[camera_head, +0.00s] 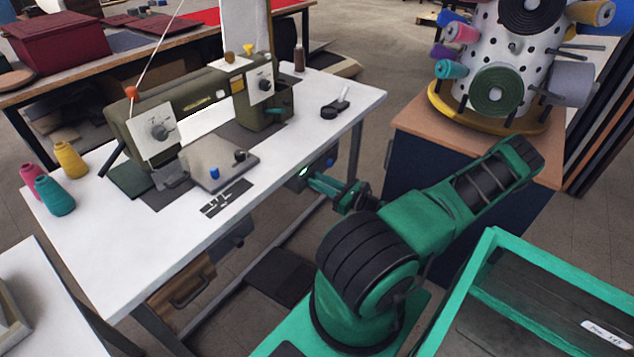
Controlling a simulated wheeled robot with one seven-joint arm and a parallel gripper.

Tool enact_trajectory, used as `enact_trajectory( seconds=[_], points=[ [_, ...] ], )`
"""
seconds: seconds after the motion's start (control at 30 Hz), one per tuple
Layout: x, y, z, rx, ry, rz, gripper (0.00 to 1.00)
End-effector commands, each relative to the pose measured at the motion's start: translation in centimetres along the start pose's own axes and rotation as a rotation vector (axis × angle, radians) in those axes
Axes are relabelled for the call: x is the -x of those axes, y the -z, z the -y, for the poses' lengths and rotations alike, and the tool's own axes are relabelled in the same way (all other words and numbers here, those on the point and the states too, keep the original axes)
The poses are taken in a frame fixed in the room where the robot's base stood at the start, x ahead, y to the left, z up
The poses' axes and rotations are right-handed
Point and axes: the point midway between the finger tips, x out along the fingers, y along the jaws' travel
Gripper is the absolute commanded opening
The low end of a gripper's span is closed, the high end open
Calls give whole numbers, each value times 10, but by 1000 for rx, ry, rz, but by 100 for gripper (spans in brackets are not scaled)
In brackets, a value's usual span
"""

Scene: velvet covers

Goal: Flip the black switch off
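A white sewing table (345,98) carries an olive-green sewing machine (190,100). A small dark box (297,181) sits under the table's right front edge, with a small bright spot on it. It may hold the black switch, but the switch itself is too small and too hidden to make out. My green and black arm reaches from the lower right towards this edge. My gripper (314,176) is at the box, just below the tabletop. I cannot tell whether it touches the box or how far its fingers are apart.
Pink, teal and yellow thread cones (54,196) stand at the table's left end. A dark cabinet (415,165) with a wooden top and a spool stand (515,60) is behind my arm. A green-framed cart (470,262) is at the lower right. A pedal (280,276) lies under the table.

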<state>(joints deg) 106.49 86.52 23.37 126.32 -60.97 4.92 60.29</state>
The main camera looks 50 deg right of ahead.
Motion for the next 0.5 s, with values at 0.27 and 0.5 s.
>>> enact_trajectory(
  seconds=[0.27, 0.5],
  points=[
    [1, 5, 0, -5, 2, 87, 0],
    [2, 9, 1, -2, 2, 193, 0]
  ],
)
